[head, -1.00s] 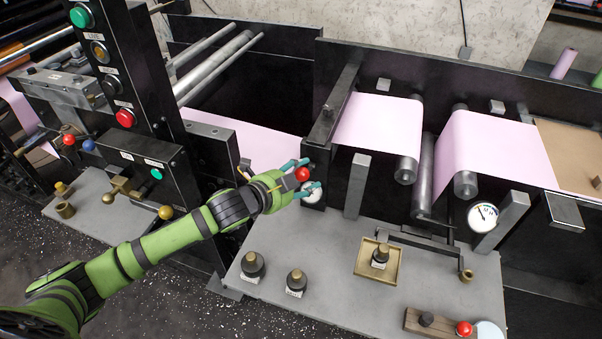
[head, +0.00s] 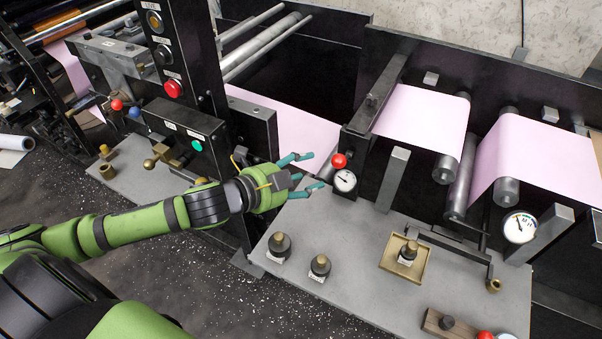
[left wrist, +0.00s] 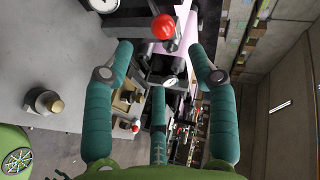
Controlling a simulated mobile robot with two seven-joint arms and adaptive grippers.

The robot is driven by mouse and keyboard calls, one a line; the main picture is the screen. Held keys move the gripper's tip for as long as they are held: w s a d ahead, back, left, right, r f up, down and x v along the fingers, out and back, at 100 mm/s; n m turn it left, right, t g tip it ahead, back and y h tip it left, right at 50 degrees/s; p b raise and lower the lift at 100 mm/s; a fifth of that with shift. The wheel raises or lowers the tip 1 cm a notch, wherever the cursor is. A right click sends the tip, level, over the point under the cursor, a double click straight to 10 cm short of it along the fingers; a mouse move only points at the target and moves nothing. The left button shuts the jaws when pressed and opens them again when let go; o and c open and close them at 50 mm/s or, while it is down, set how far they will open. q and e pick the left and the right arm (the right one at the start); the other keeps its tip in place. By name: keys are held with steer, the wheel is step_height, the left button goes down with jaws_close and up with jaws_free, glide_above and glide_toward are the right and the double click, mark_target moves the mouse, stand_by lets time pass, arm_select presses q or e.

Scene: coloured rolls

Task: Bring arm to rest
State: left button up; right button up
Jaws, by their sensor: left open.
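My left arm (head: 130,225) is green and black and reaches in from the left in the head view. Its gripper (head: 312,172) has teal fingers, spread open and empty. The fingertips are just left of a red ball knob (head: 339,160) and a small round gauge (head: 345,181), apart from the knob. In the left wrist view the open fingers (left wrist: 160,70) frame a view along the machine, with the red knob (left wrist: 164,27) beyond them near the top. My right gripper is in neither view.
Pink web (head: 420,120) runs over metal rollers. A grey bench (head: 350,235) carries dark knobs (head: 320,266), a brass tray (head: 392,272) and a wooden block with a red ball (head: 440,322). A black control post (head: 165,50) with a red button (head: 173,88) stands behind the arm. Speckled floor is open at lower left.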

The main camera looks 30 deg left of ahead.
arm_select(q)
steer(key=shift+s+a+r, duration=0.1)
steer(key=shift+s+r, duration=0.05)
steer(key=shift+s, duration=0.2)
stand_by(0.3)
